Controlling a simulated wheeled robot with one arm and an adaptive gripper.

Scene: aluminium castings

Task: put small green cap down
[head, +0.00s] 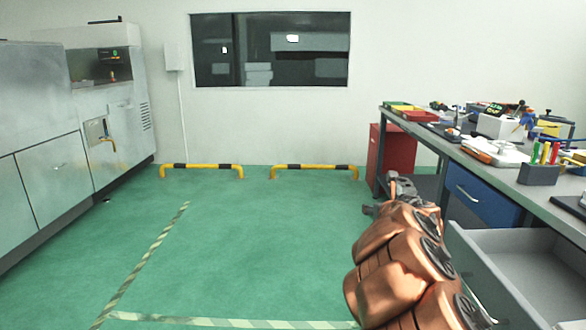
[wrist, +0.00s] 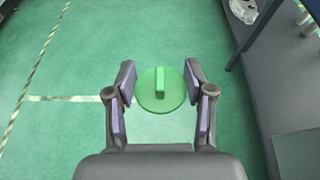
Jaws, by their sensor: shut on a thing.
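The small green cap (wrist: 172,99) is a round disc with a raised bar across its top. In the wrist view it sits between the two fingers of my gripper (wrist: 160,82), which is shut on it. The cap is held above the green floor, with nothing visible directly under it but floor. In the head view my gripper (head: 392,190) is beside the workbench, on its left, and the cap cannot be made out there.
The workbench (head: 455,148) on the right carries trays, tools and a pen holder (head: 539,174). An open grey drawer (head: 535,265) juts out below its top. A red cabinet (head: 398,150) stands behind. Yellow-black floor barriers (head: 314,167) line the back wall; the middle floor is clear.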

